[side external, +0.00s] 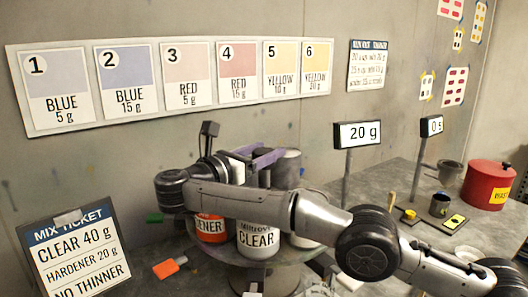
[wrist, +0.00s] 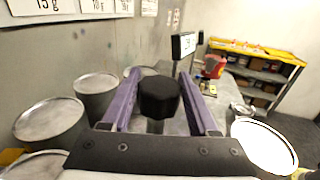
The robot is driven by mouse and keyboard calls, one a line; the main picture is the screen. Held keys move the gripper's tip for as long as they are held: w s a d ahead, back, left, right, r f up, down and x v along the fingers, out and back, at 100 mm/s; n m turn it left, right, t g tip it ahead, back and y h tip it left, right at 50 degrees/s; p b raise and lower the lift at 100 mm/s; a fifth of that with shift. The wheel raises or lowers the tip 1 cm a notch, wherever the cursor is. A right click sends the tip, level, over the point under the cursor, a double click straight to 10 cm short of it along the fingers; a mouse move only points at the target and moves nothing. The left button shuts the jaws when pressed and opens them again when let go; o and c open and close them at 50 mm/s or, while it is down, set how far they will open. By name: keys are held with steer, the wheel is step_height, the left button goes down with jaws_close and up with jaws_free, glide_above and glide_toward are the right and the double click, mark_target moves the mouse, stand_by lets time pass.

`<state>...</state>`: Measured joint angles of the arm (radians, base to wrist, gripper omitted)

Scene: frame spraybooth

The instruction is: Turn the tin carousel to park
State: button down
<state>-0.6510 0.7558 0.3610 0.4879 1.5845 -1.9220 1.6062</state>
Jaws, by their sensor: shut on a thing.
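The tin carousel (side external: 310,254) is a grey round turntable with several tins on it. A tin marked CLEAR (side external: 258,240) and an orange-labelled tin ending in "ENER" (side external: 211,230) face the side camera, partly covered by my arm. A grey tin (side external: 287,166) stands at the back. In the wrist view, a black knob (wrist: 159,97) on a grey stem stands among tin lids (wrist: 48,120). My gripper (wrist: 161,76) has its two purple fingers on either side of the knob, shut on it. In the side view my gripper (side external: 257,158) is above the carousel, and the knob is hidden. I see no park mark.
A mix ticket board (side external: 68,248) stands at front left. A 20 g display (side external: 358,134) and a 0 s display (side external: 431,126) stand on posts behind. Numbered colour cards line the wall.

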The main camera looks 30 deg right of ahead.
steer(key=shift+d+r, duration=0.1)
steer(key=shift+c, duration=0.8)
jaws_free()
steer(key=v, duration=0.5)
steer(key=shift+a, duration=0.25)
steer(key=shift+v, duration=1)
